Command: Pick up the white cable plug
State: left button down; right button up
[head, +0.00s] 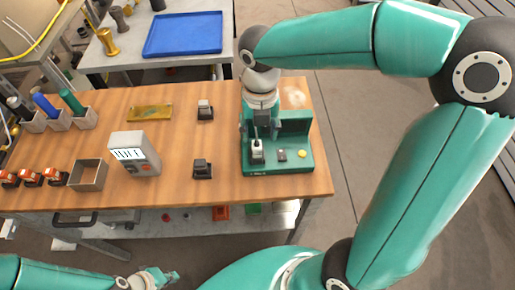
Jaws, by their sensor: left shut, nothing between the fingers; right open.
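A small white piece that looks like the white cable plug (257,147) stands upright on the green fixture (288,166) at the right end of the wooden bench. My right gripper (263,132) points down from above, just behind this piece in the picture. It is open; its fingers are small and partly merge with the fixture, so I cannot tell whether they touch the plug. My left gripper (167,277) is shut and empty, low in front of the bench and far from the plug.
Left on the bench are a grey display box (134,153), two dark blocks, an open bin (88,174) and a yellow tray (150,113). The middle is partly clear.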

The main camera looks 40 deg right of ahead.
aim_at(257, 145)
jog(key=shift+a+f, duration=0.2)
jog(key=shift+f, duration=1.25)
jog(key=shift+a+f, duration=0.15)
jog(key=shift+f, duration=1.3)
grip_shut()
